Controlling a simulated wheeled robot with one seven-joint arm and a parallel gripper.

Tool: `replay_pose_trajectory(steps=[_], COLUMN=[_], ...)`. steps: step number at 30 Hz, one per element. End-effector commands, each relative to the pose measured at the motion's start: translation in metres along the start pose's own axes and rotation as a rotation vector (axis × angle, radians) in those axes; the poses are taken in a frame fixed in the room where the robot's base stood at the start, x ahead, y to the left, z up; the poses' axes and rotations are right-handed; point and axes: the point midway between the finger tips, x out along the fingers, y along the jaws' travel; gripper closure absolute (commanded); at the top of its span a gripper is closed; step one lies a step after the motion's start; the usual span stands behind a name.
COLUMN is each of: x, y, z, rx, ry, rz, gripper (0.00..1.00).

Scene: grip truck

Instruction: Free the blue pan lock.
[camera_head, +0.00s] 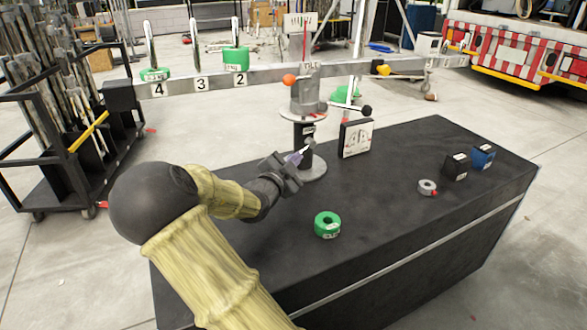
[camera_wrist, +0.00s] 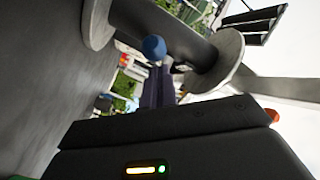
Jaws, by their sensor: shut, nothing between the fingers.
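The blue pan lock is a round blue knob (camera_wrist: 154,47) on the side of a dark column in the wrist view. The column (camera_head: 304,134) stands between two pale discs on the black table in the head view, with a grey head (camera_head: 305,94) on top. My gripper (camera_head: 303,155) is beside the column, low on its near side. In the wrist view its fingers (camera_wrist: 160,78) are shut, with their tips just at the blue knob. Whether they touch it, I cannot tell. Nothing shows between the fingers.
An orange ball (camera_head: 289,80) and a black ball (camera_head: 366,110) stick out near the head. A white panel (camera_head: 356,138) stands right of the column. A green ring (camera_head: 327,225), a grey ring (camera_head: 427,187) and two boxes (camera_head: 456,166) lie on the table. A long beam passes behind.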

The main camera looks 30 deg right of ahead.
Motion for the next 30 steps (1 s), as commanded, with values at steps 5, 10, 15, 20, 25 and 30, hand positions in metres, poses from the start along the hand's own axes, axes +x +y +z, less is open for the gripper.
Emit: replay_pose_trajectory(steps=[5,10,15,20,25,30], x=[0.0037,0.0034,0.0034,0.0036,0.0038,0.0044], y=[0.0000,-0.0002,0.0005,0.0025,0.0035,0.0050], z=[0.0036,0.0033,0.0037,0.0053,0.0061,0.0068], rx=[0.000,0.000,0.000,0.000,0.000,0.000], ry=[0.000,-0.001,-0.001,-0.001,-0.001,-0.001], rz=[0.001,0.001,0.001,0.001,0.000,0.001], gripper=[1.00,1.00,1.00,1.00,1.00,1.00])
